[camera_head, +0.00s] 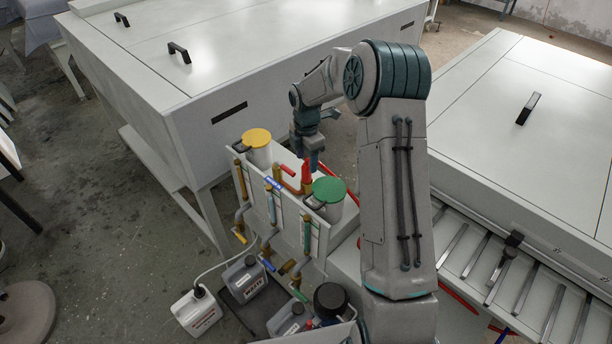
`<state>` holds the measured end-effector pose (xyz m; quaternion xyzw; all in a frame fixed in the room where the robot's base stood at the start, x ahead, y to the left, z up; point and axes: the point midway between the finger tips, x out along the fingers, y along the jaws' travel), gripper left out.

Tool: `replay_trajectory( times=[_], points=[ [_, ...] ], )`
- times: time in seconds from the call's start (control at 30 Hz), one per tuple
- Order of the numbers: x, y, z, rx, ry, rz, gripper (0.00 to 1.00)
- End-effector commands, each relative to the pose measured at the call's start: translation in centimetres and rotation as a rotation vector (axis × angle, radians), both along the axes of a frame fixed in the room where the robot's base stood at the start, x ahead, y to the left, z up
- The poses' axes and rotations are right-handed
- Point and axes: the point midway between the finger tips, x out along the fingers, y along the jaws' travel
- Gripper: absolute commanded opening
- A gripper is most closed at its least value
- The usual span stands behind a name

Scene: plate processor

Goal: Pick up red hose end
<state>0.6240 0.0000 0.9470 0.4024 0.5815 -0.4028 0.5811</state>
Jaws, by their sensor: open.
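The red hose end (306,173) stands up between the yellow-lidded and green-lidded containers, behind the panel with pipes and valves. A length of red hose (351,196) shows to the right of the green lid. My gripper (314,163) points down from above, with its fingers right beside the upper part of the red hose end. It is open; the view is too small to tell whether the fingers are around the hose end or touching it. My arm hides part of the area to the right.
The yellow-lidded container (257,138) and green-lidded container (329,190) stand close to my gripper. The valve panel (262,196) is in front. Large white machines (230,45) stand behind and to the right (560,110).

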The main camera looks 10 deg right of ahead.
Motion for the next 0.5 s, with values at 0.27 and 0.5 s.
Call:
replay_trajectory(
  times=[0.27, 0.5],
  points=[
    [0.0, 0.0, -2.0, 0.000, 0.002, -0.001, 0.55],
    [0.6, -0.1, -4.7, 0.000, 0.002, -0.001, 0.55]
  ],
)
